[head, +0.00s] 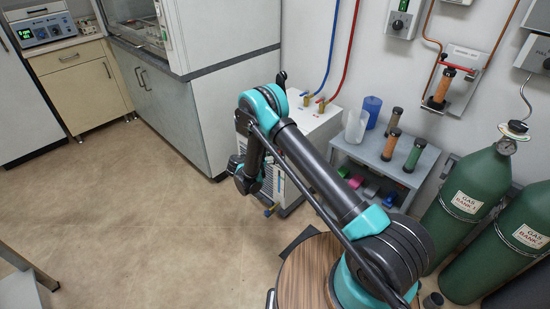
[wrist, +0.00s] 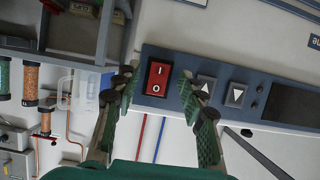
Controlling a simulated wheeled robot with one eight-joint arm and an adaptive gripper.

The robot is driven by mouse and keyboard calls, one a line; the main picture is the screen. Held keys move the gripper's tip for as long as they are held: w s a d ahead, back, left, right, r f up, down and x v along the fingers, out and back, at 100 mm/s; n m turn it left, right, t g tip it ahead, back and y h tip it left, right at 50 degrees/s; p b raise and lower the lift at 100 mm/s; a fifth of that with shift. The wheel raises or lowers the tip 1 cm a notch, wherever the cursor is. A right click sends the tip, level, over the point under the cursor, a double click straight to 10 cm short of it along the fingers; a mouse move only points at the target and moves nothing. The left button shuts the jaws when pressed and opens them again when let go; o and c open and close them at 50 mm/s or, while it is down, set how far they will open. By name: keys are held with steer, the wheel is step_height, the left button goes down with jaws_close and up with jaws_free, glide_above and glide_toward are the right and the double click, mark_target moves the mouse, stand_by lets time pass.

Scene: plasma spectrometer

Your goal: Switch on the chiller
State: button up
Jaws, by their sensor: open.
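The chiller (head: 318,118) is a white box with a blue and a red hose on top, partly hidden behind my arm in the head view. In the wrist view its dark front panel (wrist: 219,72) holds a red rocker switch (wrist: 157,78) marked I and O. Two grey arrow buttons and a dark display lie to the right of the switch. My gripper (wrist: 160,92) is open and empty, with its green-padded fingers on either side of the switch in the picture. I cannot tell whether the fingers touch the panel. In the head view the switch is hidden.
A grey shelf (head: 384,158) with jugs and coloured columns stands right of the chiller. Green gas cylinders (head: 468,205) stand further right. A grey cabinet (head: 184,113) is at its left. The floor (head: 145,200) at the left is mostly clear.

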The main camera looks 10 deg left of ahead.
steer(key=shift+w+d, duration=0.1)
steer(key=shift+w, duration=0.05)
jaws_close()
steer(key=shift+f, duration=0.1)
steer(key=shift+f+t+h, duration=0.35)
steer(key=shift+t+h, duration=0.45)
steer(key=shift+t, duration=0.3)
jaws_free()
